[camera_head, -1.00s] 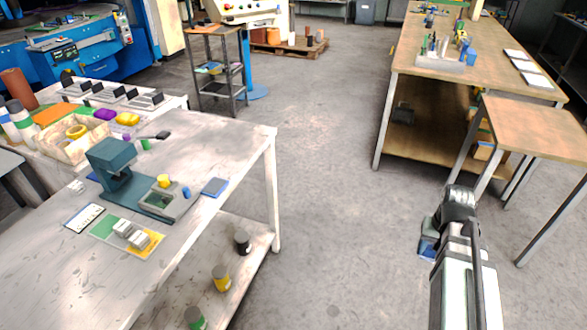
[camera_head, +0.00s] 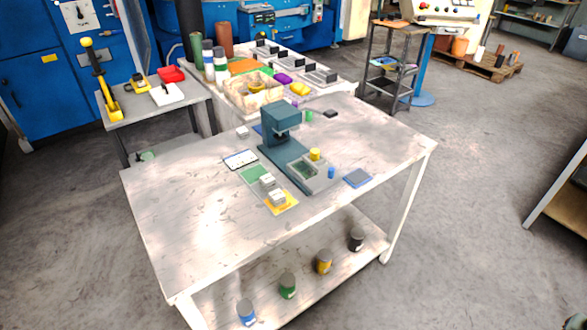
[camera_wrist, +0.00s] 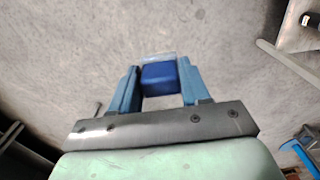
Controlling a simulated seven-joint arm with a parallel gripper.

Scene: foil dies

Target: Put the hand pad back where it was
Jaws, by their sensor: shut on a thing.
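My gripper (camera_wrist: 159,66) is shut on a small blue block (camera_wrist: 159,80) with a pale, see-through-looking far edge; it may be the hand pad. The block sits between the two blue fingers over bare grey floor, clear of any table. My gripper is not clearly seen in the head view. On the white worktable (camera_head: 170,215) stands a dark teal press (camera_head: 281,118). A flat blue pad with a grey rim (camera_head: 357,178) lies near the table's right front edge.
By the press are a grey tray (camera_head: 318,184), a yellow cup (camera_head: 314,154), a small blue cylinder (camera_head: 331,172), a white card (camera_head: 240,159) and a green-yellow mat (camera_head: 253,174) with pale blocks. The table's left part is clear. Several cans stand on the lower shelf.

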